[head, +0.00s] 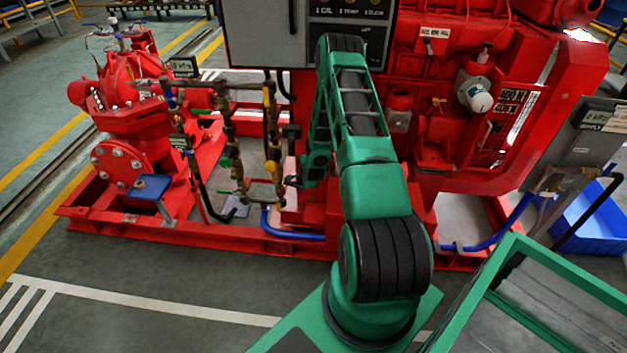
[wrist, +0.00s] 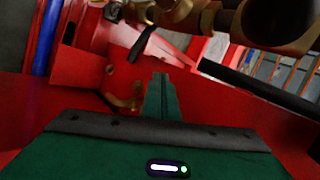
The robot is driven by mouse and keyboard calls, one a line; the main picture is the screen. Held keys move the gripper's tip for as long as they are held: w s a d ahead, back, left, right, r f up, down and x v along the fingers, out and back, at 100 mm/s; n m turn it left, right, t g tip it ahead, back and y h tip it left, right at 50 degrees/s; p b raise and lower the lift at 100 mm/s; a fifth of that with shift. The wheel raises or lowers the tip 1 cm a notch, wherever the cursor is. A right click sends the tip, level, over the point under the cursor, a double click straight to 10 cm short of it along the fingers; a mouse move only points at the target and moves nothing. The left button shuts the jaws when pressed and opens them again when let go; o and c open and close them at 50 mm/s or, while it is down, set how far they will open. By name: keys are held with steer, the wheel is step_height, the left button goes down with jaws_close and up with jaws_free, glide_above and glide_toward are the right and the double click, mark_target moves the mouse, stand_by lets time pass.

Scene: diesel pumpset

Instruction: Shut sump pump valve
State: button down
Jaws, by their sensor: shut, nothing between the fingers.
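My gripper (wrist: 163,97) shows in the wrist view as a green tapered pair of fingers, closed together and empty. Above it, brass pipe fittings (wrist: 190,15) cross the top of the picture. A dark lever (wrist: 144,44) hangs at a slant from them, up and left of the fingertips, apart from them in the picture. In the head view, brass pipework (head: 228,130) with coloured handles stands left of my arm, including a yellow handle (head: 267,128). I cannot tell which valve is the sump pump's. The fingers are not clear in the head view, where my arm hides part of the area.
A red pump (head: 125,120) stands at the left on a red base frame (head: 190,232). The red engine (head: 450,100) and a grey panel (head: 260,35) rise behind my arm. A blue hose (head: 290,234) runs low. A blue bin (head: 590,220) stands right. Floor in front is clear.

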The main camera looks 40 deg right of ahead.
stand_by(0.4)
steer(key=shift+s+d, duration=0.85)
steer(key=s+a+r, duration=0.6)
steer(key=a, duration=0.4)
steer(key=shift+s+a+r, duration=0.15)
steer(key=shift+s+r, duration=0.05)
steer(key=shift+r, duration=0.2)
